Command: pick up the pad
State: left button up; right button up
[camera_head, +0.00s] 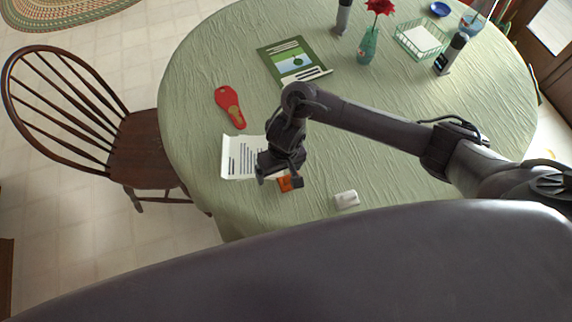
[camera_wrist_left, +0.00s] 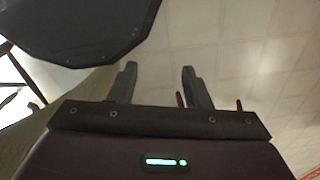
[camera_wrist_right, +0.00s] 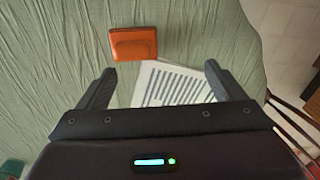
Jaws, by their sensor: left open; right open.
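A small orange block-like thing (camera_head: 285,184), possibly the pad, lies on the green tablecloth near the front edge, partly hidden by my right gripper in the head view. My right gripper (camera_head: 279,179) is open and empty above the table. In the right wrist view, the orange thing (camera_wrist_right: 133,43) shows whole, flat, just beyond the fingertips (camera_wrist_right: 160,69) and left of centre. A printed white paper (camera_head: 238,158) lies beside it; in the right wrist view this paper (camera_wrist_right: 170,84) shows between the fingers. My left gripper (camera_wrist_left: 160,68) is open and empty over the floor, outside the head view.
A white block (camera_head: 346,198) sits to the right near the front edge. A red paddle-shaped thing (camera_head: 230,106) and a green-covered booklet (camera_head: 294,62) lie farther back. A vase (camera_head: 368,45), a green basket (camera_head: 420,38) and dark canisters stand at the back. A wooden chair (camera_head: 145,150) stands left.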

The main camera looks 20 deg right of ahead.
aim_at(284, 182)
jog(key=d, duration=0.2)
jog(key=d+h, duration=0.1)
jog(key=shift+w+m, duration=0.25)
jog(key=shift+m, duration=0.05)
jog(key=f+b, duration=0.2)
jog(key=shift+s+f, duration=0.2)
jog(key=shift+f, duration=0.15)
notch_tip(284, 182, down, 3)
jog(key=shift+s+r+b, duration=0.15)
jog(key=shift+r+b, duration=0.05)
jog(key=shift+b, duration=1)
jog(key=shift+f, duration=0.95)
pick_arm(q)
jog(key=f, duration=0.4)
jog(key=shift+s+a+f, duration=0.15)
jog(key=shift+s+f, duration=0.15)
jog(key=shift+s, duration=0.1)
pick_arm(e)
jog(key=c, duration=1.1)
